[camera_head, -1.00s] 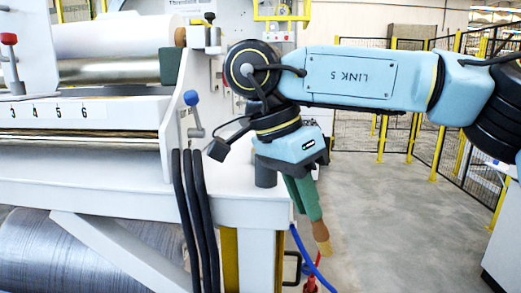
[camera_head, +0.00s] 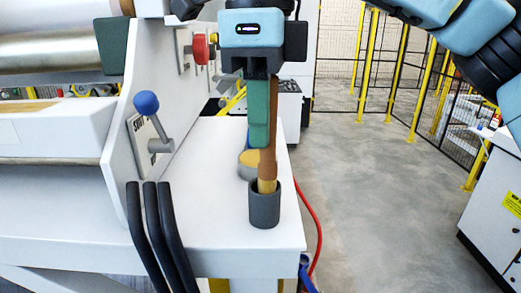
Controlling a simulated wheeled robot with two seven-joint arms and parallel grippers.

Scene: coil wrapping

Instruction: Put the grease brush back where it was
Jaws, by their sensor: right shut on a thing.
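The grease brush (camera_head: 272,140) has a brown handle and a tan tip. It hangs nearly upright, tip down, with the tip at the mouth of a dark grey cup (camera_head: 265,210). The cup's rim hides the tip's lower end, so I cannot tell how deep it reaches. My right gripper (camera_head: 261,135) points straight down above the cup, its green fingers shut on the brush. The front finger hides part of the handle. My left gripper is not in view.
The cup stands on the white machine ledge (camera_head: 215,215). A round tin with a yellowish top (camera_head: 248,160) is just behind it. A blue-knobbed lever (camera_head: 147,104) and black hoses (camera_head: 160,235) are to the left. Open floor lies to the right.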

